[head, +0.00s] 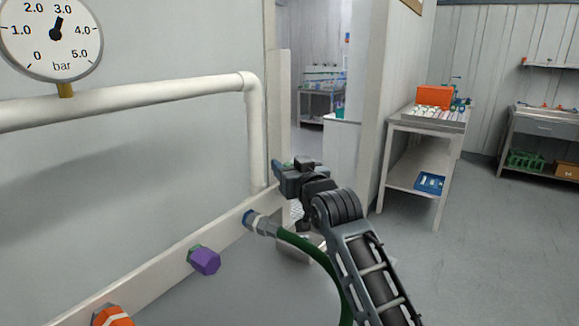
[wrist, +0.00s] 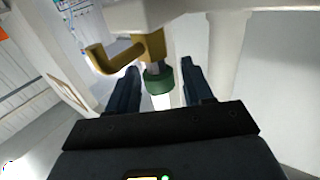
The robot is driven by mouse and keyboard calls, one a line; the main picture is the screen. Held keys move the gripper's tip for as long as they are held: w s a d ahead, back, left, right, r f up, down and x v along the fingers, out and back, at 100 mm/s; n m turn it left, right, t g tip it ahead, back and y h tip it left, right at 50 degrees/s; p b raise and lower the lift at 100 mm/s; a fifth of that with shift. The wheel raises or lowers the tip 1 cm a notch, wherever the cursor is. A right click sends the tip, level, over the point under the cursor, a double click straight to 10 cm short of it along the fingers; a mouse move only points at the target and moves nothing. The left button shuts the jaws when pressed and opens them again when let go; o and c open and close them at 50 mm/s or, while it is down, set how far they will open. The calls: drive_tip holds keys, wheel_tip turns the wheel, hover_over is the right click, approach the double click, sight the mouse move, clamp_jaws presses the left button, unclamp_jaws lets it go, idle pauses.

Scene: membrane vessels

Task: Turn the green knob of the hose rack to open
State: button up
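The green knob (wrist: 158,82) sits on a metal stem below a brass-coloured valve body with a curved spout (wrist: 112,56) in the wrist view. My gripper (wrist: 160,70) is open, with one dark finger on each side of the knob. Gaps show between the fingers and the knob, so it is not gripped. In the head view my gripper (head: 290,176) is at the far end of the pale hose rack board (head: 165,268). There the arm and gripper hide most of the knob. I cannot tell the knob's turn position.
A green hose (head: 318,252) hangs from a coupling on the board, close to my arm. A purple cap (head: 205,261) and an orange cap (head: 113,316) are nearer. A white pipe (head: 130,97) with a pressure gauge (head: 52,35) runs above. A table (head: 415,124) stands right, beyond open floor.

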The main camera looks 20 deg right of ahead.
drive_tip(key=c, duration=0.8)
